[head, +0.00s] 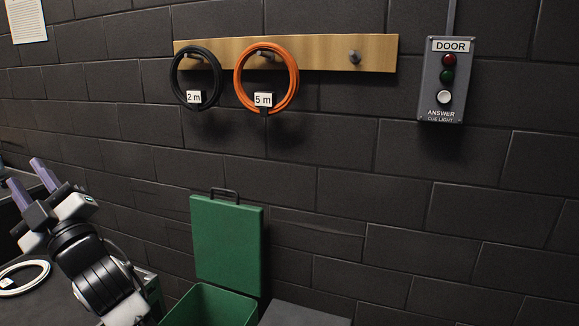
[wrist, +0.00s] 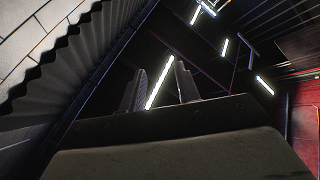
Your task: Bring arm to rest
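My gripper (head: 25,174) is at the left edge of the head view, with its two purple fingers pointing up and apart. In the wrist view my gripper (wrist: 160,70) shows two dark fingers with a gap and nothing held between them. Behind them are a dark ceiling and bright light strips. My arm (head: 95,270) rises from the lower left of the head view, bent, and the gripper is clear of the wall.
A wooden rail (head: 330,52) holds a black coil (head: 177,85) and an orange coil (head: 239,85). A door cue box (head: 460,105) is at right. A green box (head: 210,305) with its lid (head: 228,240) raised stands below. A white coil (head: 22,288) lies lower left.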

